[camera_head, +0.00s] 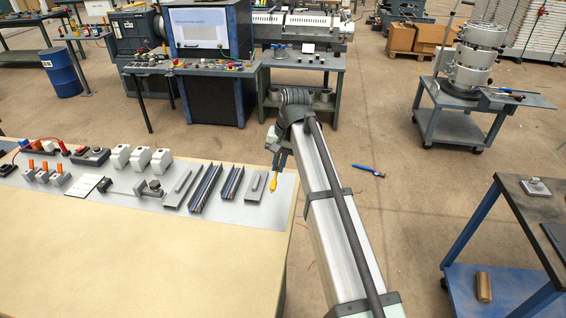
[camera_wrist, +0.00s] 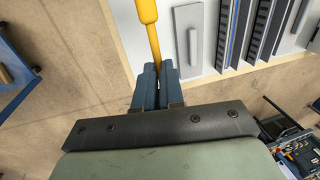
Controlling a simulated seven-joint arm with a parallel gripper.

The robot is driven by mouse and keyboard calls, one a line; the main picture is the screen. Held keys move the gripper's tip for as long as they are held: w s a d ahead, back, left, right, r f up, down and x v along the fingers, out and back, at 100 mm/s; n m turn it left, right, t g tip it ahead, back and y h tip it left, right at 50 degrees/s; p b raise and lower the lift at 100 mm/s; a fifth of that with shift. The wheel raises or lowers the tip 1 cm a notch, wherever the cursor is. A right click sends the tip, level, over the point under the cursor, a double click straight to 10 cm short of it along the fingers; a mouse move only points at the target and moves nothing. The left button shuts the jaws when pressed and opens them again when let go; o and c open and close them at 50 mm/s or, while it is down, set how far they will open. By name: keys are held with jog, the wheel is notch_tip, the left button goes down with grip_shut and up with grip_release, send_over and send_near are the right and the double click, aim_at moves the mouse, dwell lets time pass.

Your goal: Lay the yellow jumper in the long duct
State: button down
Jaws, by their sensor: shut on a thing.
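The yellow jumper (camera_wrist: 147,12) is in my gripper (camera_wrist: 158,72); its thin stem runs down between the two blue-grey fingers, which are shut on it. In the wrist view, the longer duct (camera_wrist: 264,34) shows at upper right, apart from the jumper. The jumper's far end is cut off there.
Flat grey covers (camera_head: 180,188) and (camera_head: 256,186) lie on either side of the ducts. White blocks (camera_head: 140,158), orange-topped parts (camera_head: 45,170) and a clamp-like part (camera_head: 150,189) stand further left. The bench front (camera_head: 130,260) is clear. A blue tool (camera_head: 368,170) lies on the floor.

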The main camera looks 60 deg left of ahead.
jog(key=s+a+n, duration=0.1)
jog(key=s+a, duration=0.2)
jog(key=s, duration=0.5)
send_over(207, 185)
jog(key=shift+w+d+r+m, duration=0.2)
jog(key=shift+d+r+m, duration=0.05)
jog(key=shift+m, duration=0.35)
jog(key=shift+f, duration=0.1)
jog(key=shift+f, duration=4.35)
